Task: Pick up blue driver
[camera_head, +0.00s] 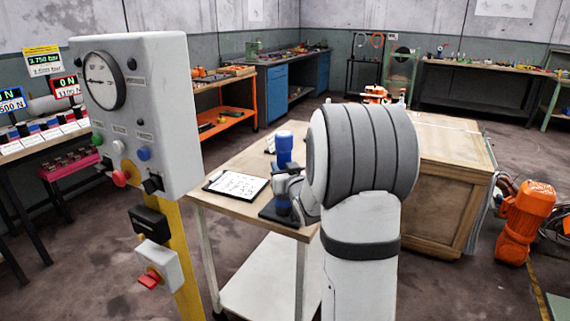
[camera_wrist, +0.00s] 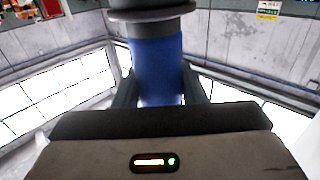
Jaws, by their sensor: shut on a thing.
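The blue driver (camera_wrist: 157,68) is a blue cylinder with a grey collar, seen close up in the wrist view between the two dark fingers of my gripper (camera_wrist: 158,92). The fingers are shut on its blue part. In the head view, my gripper (camera_head: 288,187) is at the worktable's near right corner, partly behind my arm. A blue cylinder (camera_head: 284,149) shows above it and blue also shows below it, over a dark pad (camera_head: 268,214). I cannot tell whether these are one piece, or whether the driver touches the pad.
A clipboard with paper (camera_head: 238,185) lies left of my gripper on the worktable (camera_head: 215,201). A grey control box with a gauge (camera_head: 140,115) stands close at left on a yellow post (camera_head: 181,270). A wooden crate (camera_head: 430,202) is right of the worktable, behind my arm.

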